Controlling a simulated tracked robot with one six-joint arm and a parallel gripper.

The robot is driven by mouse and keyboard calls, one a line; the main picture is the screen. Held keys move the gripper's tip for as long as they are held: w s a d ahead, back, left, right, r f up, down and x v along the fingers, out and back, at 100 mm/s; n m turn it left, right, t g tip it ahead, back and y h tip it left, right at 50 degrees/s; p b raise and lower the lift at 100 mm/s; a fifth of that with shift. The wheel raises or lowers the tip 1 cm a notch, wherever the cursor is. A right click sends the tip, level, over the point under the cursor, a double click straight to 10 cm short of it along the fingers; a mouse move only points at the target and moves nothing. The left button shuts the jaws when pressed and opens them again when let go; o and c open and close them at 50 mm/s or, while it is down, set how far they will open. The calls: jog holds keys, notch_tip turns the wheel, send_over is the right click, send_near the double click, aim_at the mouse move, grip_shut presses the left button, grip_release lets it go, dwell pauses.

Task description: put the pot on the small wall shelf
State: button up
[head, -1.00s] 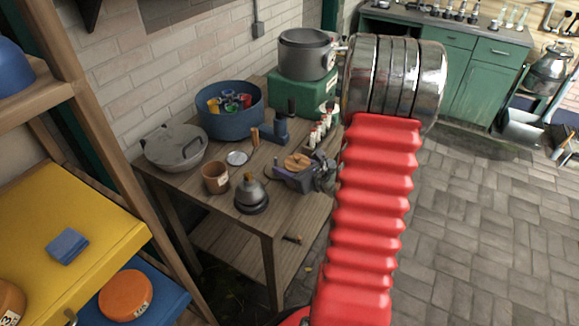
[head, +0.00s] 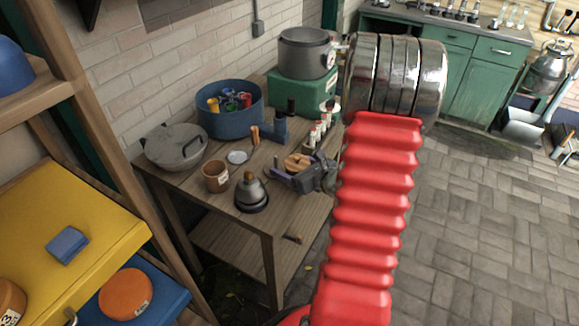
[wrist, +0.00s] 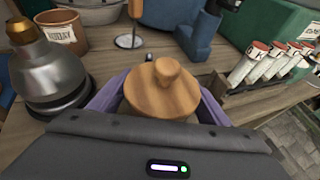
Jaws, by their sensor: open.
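My gripper (head: 296,178) is low over the wooden table (head: 215,245), its jaws open. In the wrist view its purple fingers stand either side of a round wooden lid with a knob (wrist: 163,88); the body below is hidden, so I cannot tell whether it is a pot. A brown labelled pot (head: 216,177) stands left of the gripper and also shows in the wrist view (wrist: 63,30). A large grey pot (head: 305,55) sits on a green box (head: 300,90) at the back. I cannot clearly make out the small wall shelf.
A grey bell-shaped thing (head: 250,192) stands close left of the gripper. White labelled tubes in a rack (wrist: 262,80) stand close on the right. A blue tub (head: 228,112) and a lidded grey pan (head: 176,147) stand behind. The paved floor (head: 470,220) at right is mostly clear.

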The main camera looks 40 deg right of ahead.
jog(key=v, duration=1.3)
jog(key=shift+s, duration=0.25)
jog(key=shift+o, duration=0.4)
jog(key=shift+a, duration=0.1)
